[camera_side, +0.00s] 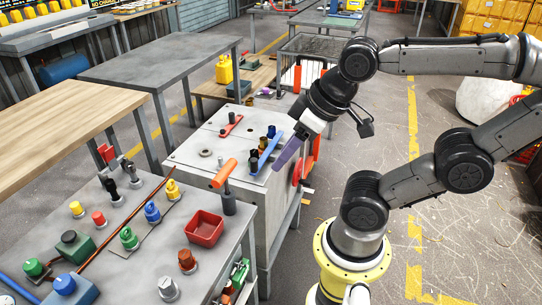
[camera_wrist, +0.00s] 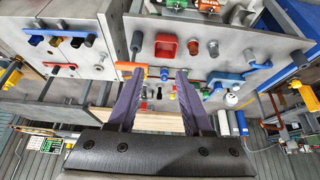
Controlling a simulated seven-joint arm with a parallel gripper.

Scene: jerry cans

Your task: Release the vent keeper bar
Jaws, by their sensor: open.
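A blue bar (camera_side: 266,153) lies on top of the grey cabinet (camera_side: 205,140), beside several short dark and blue knobs. It also shows at upper left in the wrist view (camera_wrist: 50,34). A smaller red bar (camera_side: 231,126) with a dark knob lies farther back on the same top, and in the wrist view (camera_wrist: 60,66). I cannot tell which bar is the vent keeper bar. My gripper (camera_side: 284,158) is at the cabinet's right edge, its purple finger close to the blue bar in the side view. In the wrist view my gripper (camera_wrist: 156,80) is open, with nothing between its fingers.
A bench in front holds a red tray (camera_side: 204,228) and several coloured knobs. A wooden-topped table (camera_side: 70,130) stands at left. Floor is open behind my arm.

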